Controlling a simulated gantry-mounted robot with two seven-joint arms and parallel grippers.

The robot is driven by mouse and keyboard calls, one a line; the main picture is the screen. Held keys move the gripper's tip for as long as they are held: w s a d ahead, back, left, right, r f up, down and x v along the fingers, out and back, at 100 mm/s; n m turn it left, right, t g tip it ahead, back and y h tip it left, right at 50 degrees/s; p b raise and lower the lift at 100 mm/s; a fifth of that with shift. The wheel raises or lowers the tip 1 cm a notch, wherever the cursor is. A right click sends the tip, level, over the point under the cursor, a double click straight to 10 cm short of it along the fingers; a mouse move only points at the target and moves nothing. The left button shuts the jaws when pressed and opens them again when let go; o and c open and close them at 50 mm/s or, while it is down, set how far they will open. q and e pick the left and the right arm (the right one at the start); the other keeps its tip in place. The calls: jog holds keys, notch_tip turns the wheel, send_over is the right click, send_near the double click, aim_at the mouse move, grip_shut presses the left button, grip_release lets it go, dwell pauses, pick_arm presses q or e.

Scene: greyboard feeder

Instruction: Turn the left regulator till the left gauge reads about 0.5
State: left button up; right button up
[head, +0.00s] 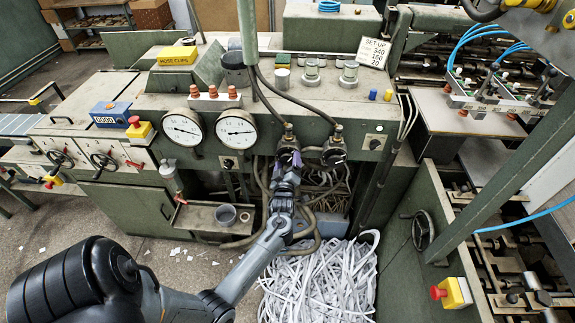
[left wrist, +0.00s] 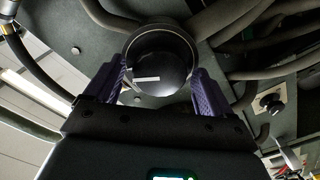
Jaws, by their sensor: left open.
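The left gauge (head: 181,128) is a white dial on the green panel, and a second white gauge (head: 236,132) is to its right. Their needles show, but the figures are too small to read. My left gripper (head: 288,161) is at the left regulator (head: 289,144), below the hoses, and hides part of it. In the left wrist view, this regulator's round black knob (left wrist: 162,58) bears a white line. The purple fingers of my open left gripper (left wrist: 161,82) flank the knob; I cannot tell whether they touch it. My right gripper is not seen.
A second regulator (head: 335,151) is close on the right. Dark hoses (head: 285,95) hang above both regulators.

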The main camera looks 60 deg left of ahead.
pick_arm(q)
jog(key=c, duration=1.1)
jog(key=shift+o, duration=0.2)
